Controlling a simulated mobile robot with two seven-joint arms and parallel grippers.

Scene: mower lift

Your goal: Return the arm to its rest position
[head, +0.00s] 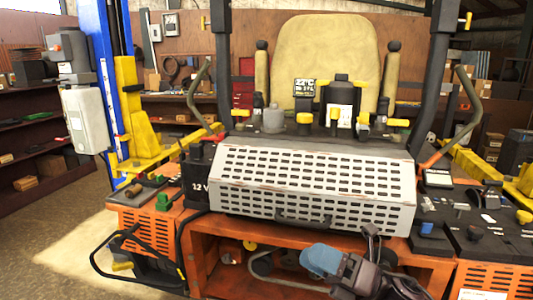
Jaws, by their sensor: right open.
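My right gripper (375,240) is at the bottom, right of the middle, in front of the mower's orange lower body. Its dark fingers point up and stand just below the perforated grey panel (312,185). They are open, and I see nothing between them. A blue part of my right arm shows left of the gripper. I cannot tell how far the fingers are from the panel or the body. My left gripper is not in view.
The mower's black handle (305,219) sits below the panel, near my right gripper. A 12 V battery (196,186) is at the left. A blue lift post (103,80) with yellow arms stands at the left. Floor (65,240) is free at the lower left.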

